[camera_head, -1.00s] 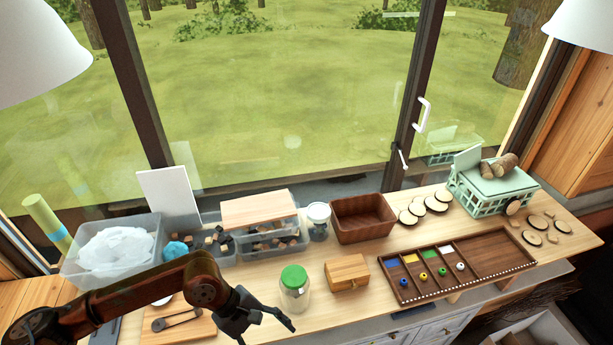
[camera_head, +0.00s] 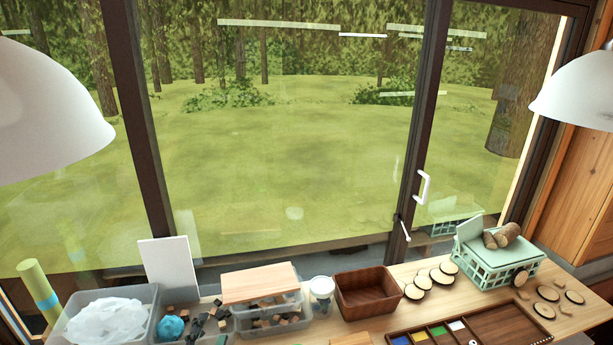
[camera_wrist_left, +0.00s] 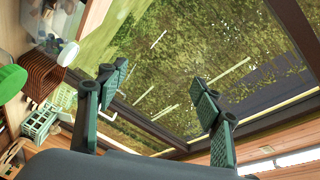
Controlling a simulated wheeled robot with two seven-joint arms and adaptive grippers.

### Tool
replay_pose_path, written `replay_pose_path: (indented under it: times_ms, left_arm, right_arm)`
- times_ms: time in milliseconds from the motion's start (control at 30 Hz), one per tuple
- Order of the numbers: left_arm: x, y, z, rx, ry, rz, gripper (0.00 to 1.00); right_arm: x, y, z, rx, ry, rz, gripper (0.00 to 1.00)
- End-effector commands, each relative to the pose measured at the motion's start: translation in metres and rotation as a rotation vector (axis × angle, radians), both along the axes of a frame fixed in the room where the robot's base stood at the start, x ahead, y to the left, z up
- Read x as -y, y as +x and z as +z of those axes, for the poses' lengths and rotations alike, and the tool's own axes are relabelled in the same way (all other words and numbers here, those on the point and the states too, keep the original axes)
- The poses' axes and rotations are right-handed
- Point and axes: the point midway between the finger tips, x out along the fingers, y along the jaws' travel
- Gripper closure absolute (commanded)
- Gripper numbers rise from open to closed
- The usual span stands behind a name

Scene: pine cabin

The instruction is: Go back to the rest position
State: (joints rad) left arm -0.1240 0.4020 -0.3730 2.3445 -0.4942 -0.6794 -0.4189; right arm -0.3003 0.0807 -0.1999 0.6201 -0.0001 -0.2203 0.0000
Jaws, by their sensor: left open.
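My left gripper (camera_wrist_left: 160,95) shows in the left wrist view, its two fingers wide apart with nothing between them. Behind the fingers are the window and the trees outside. The left arm and gripper are out of the head view, and so is my right gripper. At the left of the wrist view, part of the green lid (camera_wrist_left: 10,82) and the mint crate (camera_wrist_left: 40,122) show, apart from the fingers.
The wooden table (camera_head: 400,272) runs below the window, with a clear bin (camera_head: 152,318), a brown wooden box (camera_head: 367,291), a sorting tray (camera_head: 500,325) and a mint crate (camera_head: 497,267). White lamps (camera_head: 45,115) hang at left and right (camera_head: 580,95).

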Motion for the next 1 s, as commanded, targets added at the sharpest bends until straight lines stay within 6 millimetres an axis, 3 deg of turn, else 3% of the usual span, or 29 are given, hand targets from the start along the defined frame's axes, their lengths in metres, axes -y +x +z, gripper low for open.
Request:
replay_pose_path:
  times_ms: [33,200,300,400,600,800,1000]
  left_arm:
    - [-0.019,-0.008,-0.031,-0.099,-0.087,0.064,0.40]
    - [-0.070,-0.054,-0.134,-0.414,-0.357,0.277,0.40]
    - [-0.089,-0.096,-0.189,-0.585,-0.498,0.401,0.40]
    - [-0.098,-0.138,-0.231,-0.728,-0.613,0.509,0.40]
    - [-0.100,-0.212,-0.284,-0.942,-0.773,0.678,0.40]
    - [-0.092,-0.277,-0.316,-1.112,-0.891,0.818,0.40]
    - [-0.090,-0.261,-0.399,-1.136,-0.875,0.814,0.40]
  right_arm:
    - [-0.001,0.000,0.000,0.000,0.001,0.000,0.08]
    - [-0.002,0.001,0.000,0.001,0.002,-0.001,0.08]
    - [-0.002,0.001,0.000,0.002,0.002,0.000,0.08]
    - [-0.002,0.001,0.000,0.002,0.002,0.000,0.08]
    - [-0.002,0.001,0.000,0.002,0.002,0.000,0.08]
    - [-0.002,0.001,0.000,0.002,0.002,0.000,0.08]
    - [0.001,0.000,-0.026,0.000,-0.001,0.001,0.08]
